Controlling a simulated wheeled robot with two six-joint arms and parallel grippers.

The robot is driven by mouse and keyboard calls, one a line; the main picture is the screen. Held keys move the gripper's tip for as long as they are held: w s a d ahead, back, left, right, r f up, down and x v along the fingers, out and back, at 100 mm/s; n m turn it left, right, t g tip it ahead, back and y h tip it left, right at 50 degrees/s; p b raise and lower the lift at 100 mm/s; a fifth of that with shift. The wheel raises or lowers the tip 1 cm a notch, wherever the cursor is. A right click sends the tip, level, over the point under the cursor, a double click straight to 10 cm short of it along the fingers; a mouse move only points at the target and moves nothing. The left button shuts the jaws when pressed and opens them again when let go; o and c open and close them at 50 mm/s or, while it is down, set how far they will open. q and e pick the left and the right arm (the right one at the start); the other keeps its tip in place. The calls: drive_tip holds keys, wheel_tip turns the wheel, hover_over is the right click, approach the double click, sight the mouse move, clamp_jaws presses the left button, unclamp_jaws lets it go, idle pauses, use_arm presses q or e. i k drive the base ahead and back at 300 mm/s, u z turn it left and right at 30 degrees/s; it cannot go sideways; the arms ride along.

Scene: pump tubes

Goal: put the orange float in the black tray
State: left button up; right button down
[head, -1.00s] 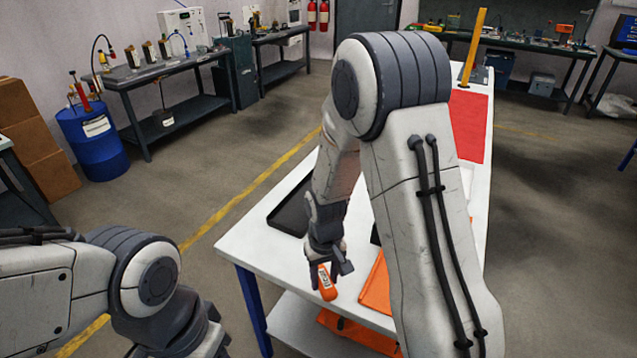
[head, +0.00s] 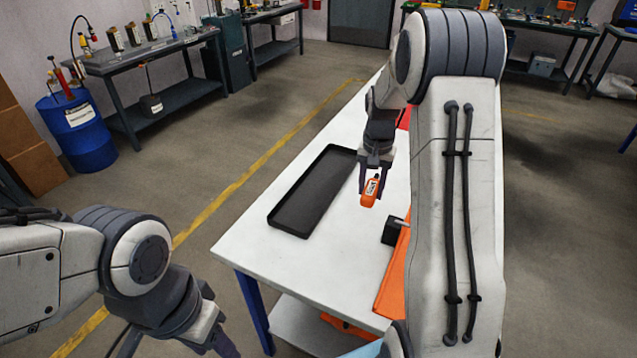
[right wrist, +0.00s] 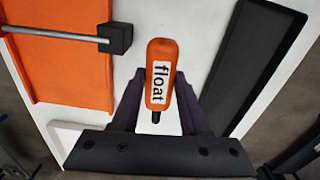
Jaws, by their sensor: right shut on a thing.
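The orange float (head: 369,192) carries a white label, which reads "float" in the right wrist view (right wrist: 158,62). My right gripper (head: 374,187) is shut on the float and holds it over the white table, just right of the black tray. The black tray (head: 274,219) is long, shallow and empty, on the left side of the table. Its edge also shows at the right of the right wrist view (right wrist: 237,75). My left gripper (head: 215,340) is low at the left, clear of the table. Its fingertips are too unclear to read.
The white table (head: 245,247) has bare room in front of the tray. An orange sheet (head: 392,280) and a black block on a rod (right wrist: 118,38) lie to the right, partly behind my right arm. A blue drum (head: 82,140) stands on the floor at far left.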

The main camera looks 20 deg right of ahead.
sight(320, 186)
drive_tip(key=i, duration=0.85)
